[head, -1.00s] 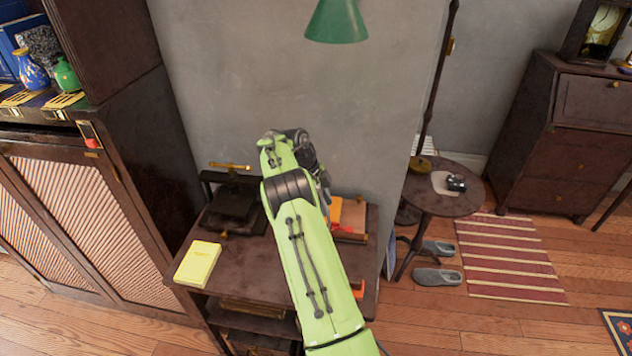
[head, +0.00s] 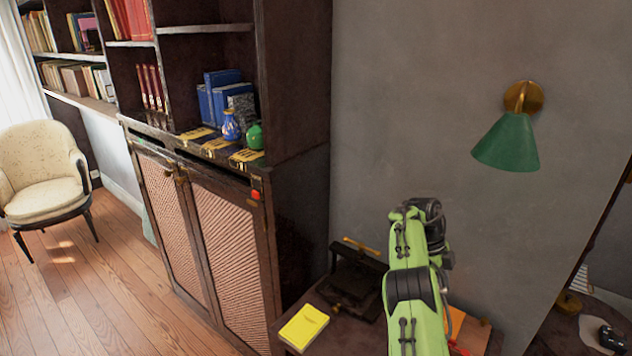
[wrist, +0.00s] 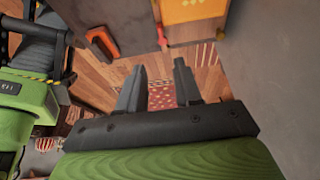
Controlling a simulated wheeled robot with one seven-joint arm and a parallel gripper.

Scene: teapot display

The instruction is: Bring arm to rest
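My arm (head: 415,290) is green and reaches up over the small dark table at the lower right of the head view. Its far end is bent at the top, and the fingers cannot be made out there. In the wrist view my gripper (wrist: 159,80) shows two dark fingers standing apart, with only floor and a red patterned patch seen between them. The gripper is open and holds nothing.
The dark table (head: 352,335) bears a yellow book (head: 303,328) and a dark press-like device (head: 357,280). A tall cabinet (head: 300,215) stands left, with a blue vase (head: 230,126) and green pot (head: 255,136). A green lamp (head: 508,143) hangs on the wall. Floor lies open at left.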

